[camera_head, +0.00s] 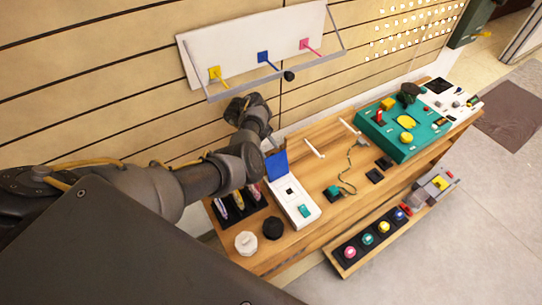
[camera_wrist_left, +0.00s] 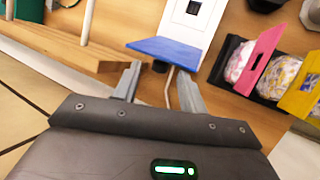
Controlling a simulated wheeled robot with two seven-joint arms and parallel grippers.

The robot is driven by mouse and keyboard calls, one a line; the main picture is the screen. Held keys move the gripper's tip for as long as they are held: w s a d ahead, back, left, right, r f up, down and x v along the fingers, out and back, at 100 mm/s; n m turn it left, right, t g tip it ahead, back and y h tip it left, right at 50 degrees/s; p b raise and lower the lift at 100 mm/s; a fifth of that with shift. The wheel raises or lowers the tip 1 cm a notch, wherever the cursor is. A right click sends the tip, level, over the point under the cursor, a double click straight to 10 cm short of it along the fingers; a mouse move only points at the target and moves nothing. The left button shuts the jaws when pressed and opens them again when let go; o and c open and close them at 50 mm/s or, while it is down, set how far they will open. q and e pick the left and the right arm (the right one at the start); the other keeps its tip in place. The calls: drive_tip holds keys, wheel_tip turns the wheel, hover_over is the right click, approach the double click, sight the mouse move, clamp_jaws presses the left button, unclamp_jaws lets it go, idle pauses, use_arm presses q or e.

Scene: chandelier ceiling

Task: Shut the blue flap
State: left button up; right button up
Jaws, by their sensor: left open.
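The blue flap (camera_head: 276,165) stands raised at the wall-side end of a white box (camera_head: 292,203) on the wooden table. In the left wrist view the blue flap (camera_wrist_left: 168,50) shows nearly edge-on, just ahead of the fingertips. My left gripper (camera_head: 246,108) is on the wall side of the table, beyond the flap. In the left wrist view my left gripper (camera_wrist_left: 158,85) has its two fingers apart with nothing held; I cannot tell whether they touch the flap. My right gripper is not in view.
A black holder with colourful packets (camera_head: 236,205) stands left of the white box, partly behind my arm. White and black knobs (camera_head: 272,228) are in front of it. A teal panel (camera_head: 405,135) is further right. A white rack (camera_head: 262,50) hangs on the wall above.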

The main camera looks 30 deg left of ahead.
sight(276, 165)
use_arm(q)
drive_tip(key=shift+b+x, duration=0.4)
drive_tip(key=shift+x, duration=0.85)
clamp_jaws()
